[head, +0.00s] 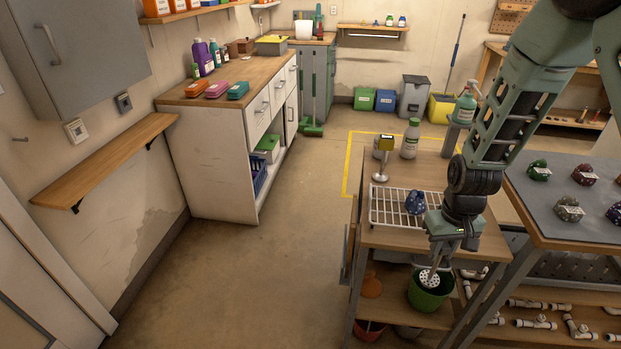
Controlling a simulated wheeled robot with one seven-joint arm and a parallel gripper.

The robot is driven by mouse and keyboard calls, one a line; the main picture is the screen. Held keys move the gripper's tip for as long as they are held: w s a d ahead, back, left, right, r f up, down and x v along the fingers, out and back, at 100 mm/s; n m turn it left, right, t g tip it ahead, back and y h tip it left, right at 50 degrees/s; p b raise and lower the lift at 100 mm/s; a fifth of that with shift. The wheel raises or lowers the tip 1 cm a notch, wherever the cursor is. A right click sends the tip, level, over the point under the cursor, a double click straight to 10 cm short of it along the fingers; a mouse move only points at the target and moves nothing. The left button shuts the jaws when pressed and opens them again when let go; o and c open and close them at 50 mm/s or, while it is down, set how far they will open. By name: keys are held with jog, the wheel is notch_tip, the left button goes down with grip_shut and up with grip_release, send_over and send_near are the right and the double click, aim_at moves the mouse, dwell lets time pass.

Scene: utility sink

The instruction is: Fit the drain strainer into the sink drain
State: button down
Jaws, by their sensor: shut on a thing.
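My gripper (438,257) points down at the near edge of a wooden bench, at the right of the head view. It is shut on the drain strainer (429,278), a pale perforated disc on a thin stem. The disc hangs below the jaws and shows in front of a green bucket (432,296) on the lower shelf; whether it touches the bucket I cannot tell. The jaws partly hide the stem. I cannot make out a sink or a drain opening in this view.
The bench (415,237) carries a white wire rack (388,207), a blue speckled item (415,202), a yellow-topped metal stand (381,165) and bottles. A grey-topped table (548,194) with speckled items stands at right. White pipe fittings (533,322) lie below. Floor at left is clear.

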jog(key=shift+s+r+p, duration=0.2)
jog(key=shift+r+p, duration=3.8)
jog(key=shift+p, duration=1.7)
